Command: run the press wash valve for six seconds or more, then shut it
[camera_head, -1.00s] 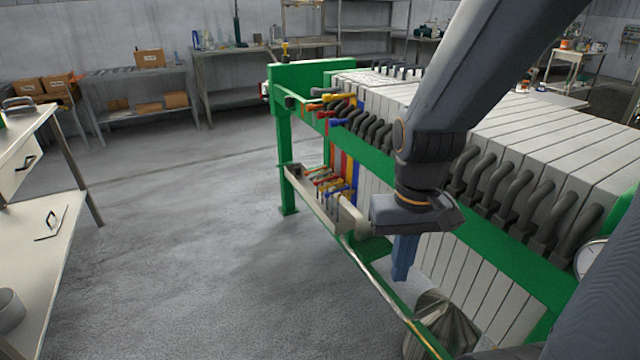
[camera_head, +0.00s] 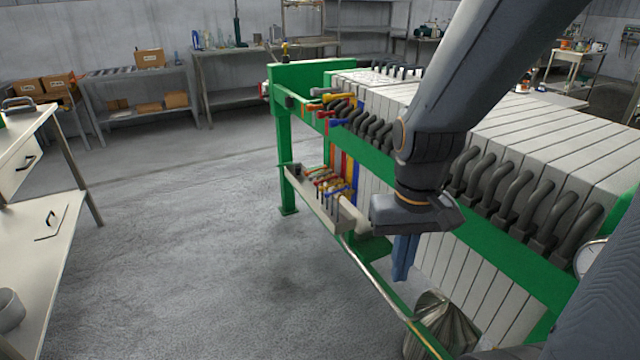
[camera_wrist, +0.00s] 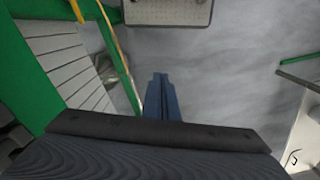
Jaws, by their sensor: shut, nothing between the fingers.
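The filter press (camera_head: 283,150) has a green frame and a stack of pale plates. Yellow, red and blue valve handles (camera_head: 333,110) stick out near its far end. A lower row of small coloured handles (camera_head: 330,184) sits above a pale trough (camera_head: 318,206). I cannot tell which handle is the press wash valve. My gripper (camera_head: 400,276) points down beside the near side of the press, apart from the handles. Its blue fingers are shut and empty; they also show in the wrist view (camera_wrist: 159,80). No valve handle is clear in the wrist view.
A thin rail (camera_head: 375,275) runs along the press below my gripper. A ribbed metal vessel (camera_head: 440,322) stands on the floor close by. Dark curved hoses (camera_head: 510,195) line the near side. A white bench (camera_head: 30,245) stands at the left, with open floor between.

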